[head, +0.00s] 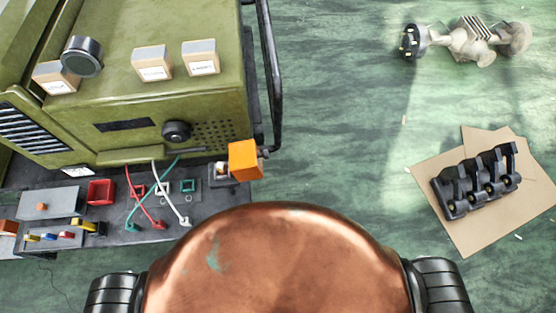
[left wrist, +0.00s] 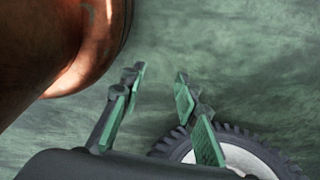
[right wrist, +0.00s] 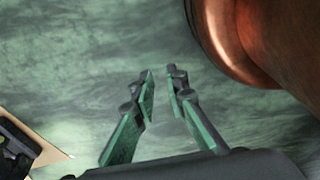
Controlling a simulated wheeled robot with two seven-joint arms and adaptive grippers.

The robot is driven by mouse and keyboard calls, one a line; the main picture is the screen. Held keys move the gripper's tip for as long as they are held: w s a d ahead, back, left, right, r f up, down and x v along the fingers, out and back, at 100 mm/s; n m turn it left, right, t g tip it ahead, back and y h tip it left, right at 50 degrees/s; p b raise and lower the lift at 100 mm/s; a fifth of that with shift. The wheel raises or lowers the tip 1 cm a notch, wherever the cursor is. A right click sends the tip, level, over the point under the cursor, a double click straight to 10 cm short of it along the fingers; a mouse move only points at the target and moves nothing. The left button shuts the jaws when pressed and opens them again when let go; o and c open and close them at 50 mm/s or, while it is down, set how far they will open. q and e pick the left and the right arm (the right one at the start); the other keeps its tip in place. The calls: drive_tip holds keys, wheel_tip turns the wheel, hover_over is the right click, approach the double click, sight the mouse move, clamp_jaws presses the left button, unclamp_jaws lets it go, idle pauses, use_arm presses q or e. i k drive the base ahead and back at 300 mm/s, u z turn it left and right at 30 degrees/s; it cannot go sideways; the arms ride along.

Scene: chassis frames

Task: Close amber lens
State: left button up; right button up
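The amber lens (head: 244,159) is an orange box-shaped cover at the front right corner of the green machine in the head view. It stands tilted beside a small dark mount (head: 217,175) with a pale part in it, and looks swung open to the right. My left gripper (left wrist: 160,85) is open and empty above the floor in the left wrist view. My right gripper (right wrist: 162,85) is open and empty in the right wrist view, its fingers rather close together. Neither gripper shows in the head view, and neither is near the lens.
The green machine (head: 190,105) fills the upper left, with a black rail (head: 270,75) on its right. A dark bench panel (head: 120,240) holds cables and switches. Cardboard (head: 465,235) with a black switch block (head: 478,182) and a pale mechanical part (head: 470,42) lie right on open floor.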

sight(245, 158)
drive_tip(key=z, duration=0.5)
drive_tip(key=k, duration=0.9)
drive_tip(key=u, duration=1.1)
drive_tip(key=i, duration=0.5)
